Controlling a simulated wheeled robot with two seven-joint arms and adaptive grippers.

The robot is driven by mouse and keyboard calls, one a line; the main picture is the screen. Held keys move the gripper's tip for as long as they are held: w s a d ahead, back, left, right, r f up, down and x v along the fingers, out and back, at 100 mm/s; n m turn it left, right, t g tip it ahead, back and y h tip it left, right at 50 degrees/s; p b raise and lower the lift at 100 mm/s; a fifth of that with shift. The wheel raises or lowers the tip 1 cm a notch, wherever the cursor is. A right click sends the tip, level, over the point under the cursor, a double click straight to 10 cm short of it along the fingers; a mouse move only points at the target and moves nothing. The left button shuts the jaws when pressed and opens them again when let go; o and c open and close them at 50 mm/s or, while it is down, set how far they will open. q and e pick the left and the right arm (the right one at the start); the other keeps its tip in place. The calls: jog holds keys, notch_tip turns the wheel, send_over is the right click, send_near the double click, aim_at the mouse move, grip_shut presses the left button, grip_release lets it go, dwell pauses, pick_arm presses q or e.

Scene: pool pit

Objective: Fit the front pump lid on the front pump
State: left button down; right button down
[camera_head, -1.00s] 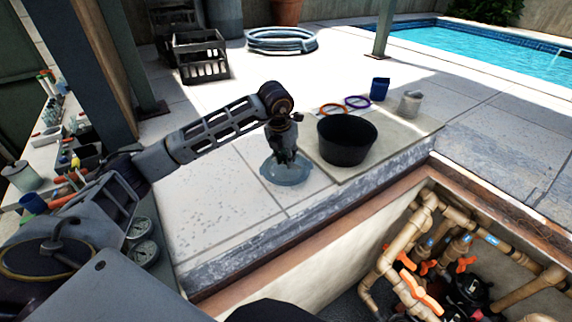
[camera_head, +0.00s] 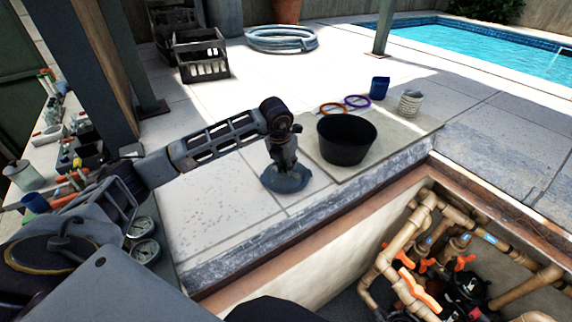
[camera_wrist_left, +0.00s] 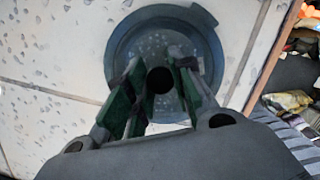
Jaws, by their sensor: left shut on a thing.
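The pump lid (camera_head: 286,180) is a round, see-through blue-grey disc over the pale paving, left of the black bucket. My left gripper (camera_head: 284,158) points down at its middle and is shut on it. In the left wrist view the lid (camera_wrist_left: 205,50) shows its clear disc, rim tab and dark centre, with the left gripper's fingers (camera_wrist_left: 158,82) on either side of the centre. I cannot tell whether the lid touches the paving. Dark pump parts (camera_head: 466,290) sit low in the pit at the right; which pump is the front one is unclear. My right gripper is not in view.
A black bucket (camera_head: 347,140) stands on a beige mat (camera_head: 405,142) with orange (camera_head: 334,109) and purple rings (camera_head: 358,101), a blue cup (camera_head: 379,86) and a whitish container (camera_head: 410,103). The pit's brown edge (camera_head: 330,232) and tan pipes (camera_head: 396,250) with orange valve handles lie right.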

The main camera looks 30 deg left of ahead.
aim_at(281, 178)
pick_arm(q)
jog(key=shift+f, duration=0.1)
jog(key=c, duration=1.2)
grip_release()
jog(key=shift+c, duration=0.2)
jog(key=shift+r, duration=0.25)
jog(key=b+v, duration=0.2)
jog(key=v, duration=0.9)
jog(key=shift+r+b, duration=0.3)
jog(key=shift+r, duration=0.05)
jog(key=shift+s+f, duration=0.1)
jog(key=shift+s, duration=0.15)
